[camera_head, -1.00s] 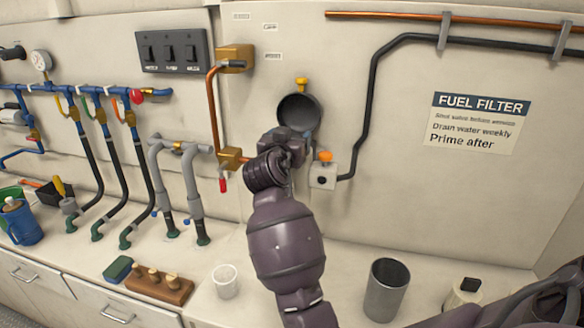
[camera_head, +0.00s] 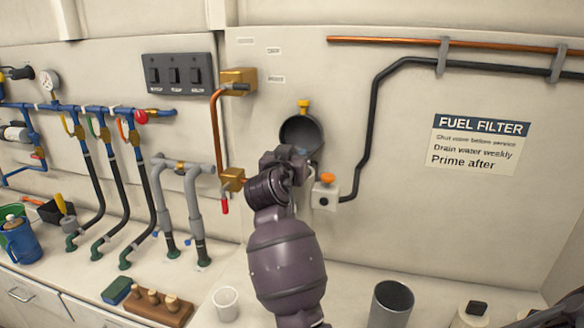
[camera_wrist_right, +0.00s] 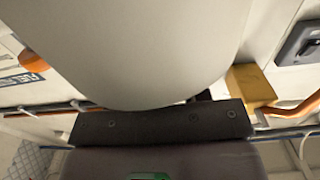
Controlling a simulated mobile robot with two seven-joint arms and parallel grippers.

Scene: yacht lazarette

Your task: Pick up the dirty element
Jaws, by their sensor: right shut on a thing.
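My right gripper (camera_head: 288,160) is raised at the back wall, just below the dark round filter cup (camera_head: 302,134). The right wrist view shows a large pale grey rounded thing (camera_wrist_right: 140,45) close against the dark gripper body (camera_wrist_right: 165,122). The gripper is shut on this thing. I cannot tell whether it is the dirty element. In the head view my gripper and wrist hide most of it.
An orange-knobbed valve box (camera_head: 325,190) is close right of my gripper, and a red-handled brass valve (camera_head: 231,180) is left. On the counter stand a white cup (camera_head: 226,304), a metal canister (camera_head: 391,303) and a wooden peg block (camera_head: 158,306). Grey pipes (camera_head: 190,200) rise at left.

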